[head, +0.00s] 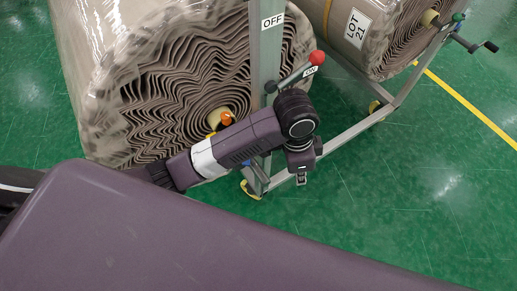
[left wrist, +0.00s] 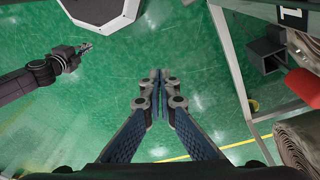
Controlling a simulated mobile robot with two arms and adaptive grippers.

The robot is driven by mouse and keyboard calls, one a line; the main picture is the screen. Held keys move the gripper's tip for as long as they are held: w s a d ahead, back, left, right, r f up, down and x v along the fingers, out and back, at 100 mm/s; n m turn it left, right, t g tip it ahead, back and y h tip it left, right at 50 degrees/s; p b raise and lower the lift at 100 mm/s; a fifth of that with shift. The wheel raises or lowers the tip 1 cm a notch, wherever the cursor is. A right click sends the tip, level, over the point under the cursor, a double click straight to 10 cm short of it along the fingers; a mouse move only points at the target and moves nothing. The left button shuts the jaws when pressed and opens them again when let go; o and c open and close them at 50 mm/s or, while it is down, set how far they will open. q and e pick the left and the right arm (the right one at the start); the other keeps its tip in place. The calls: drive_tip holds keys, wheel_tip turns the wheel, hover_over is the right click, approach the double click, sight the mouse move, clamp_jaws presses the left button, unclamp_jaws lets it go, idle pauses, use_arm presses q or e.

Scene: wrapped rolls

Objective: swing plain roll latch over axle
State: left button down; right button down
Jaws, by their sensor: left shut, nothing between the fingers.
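The plain roll (head: 170,75), brown and wavy-layered under clear wrap, stands at the upper left of the head view. Its pale core with an orange-tipped axle (head: 226,118) shows just above my left arm. The latch (head: 292,78) is a grey lever with a red knob (head: 317,57), tilted up and right from the post, away from the axle. The red knob also shows at the right edge of the left wrist view (left wrist: 303,87). My left gripper (head: 301,179) points down below the latch, shut and empty. My right gripper (left wrist: 86,48) shows small; its jaw state is unclear.
A metal post (head: 266,45) labelled OFF stands before the roll. A second roll (head: 365,40) tagged LOT 21 sits at the upper right, with a hand crank (head: 478,45). Green floor (head: 400,200) is open at the right.

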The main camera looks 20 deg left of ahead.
use_arm(q)
drive_tip(key=w+a+r+m+y, duration=0.2)
drive_tip(key=w+a+r+y, duration=0.3)
drive_tip(key=w+a, duration=0.3)
drive_tip(key=s+a+f+p, duration=0.2)
drive_tip(key=a+f, duration=0.4)
drive_tip(key=f, duration=0.3)
drive_tip(key=shift+f+m+g+p, duration=0.25)
drive_tip(key=shift+m+g+p, duration=0.05)
drive_tip(key=shift+p, duration=0.35)
drive_tip(key=shift+w+d, duration=0.1)
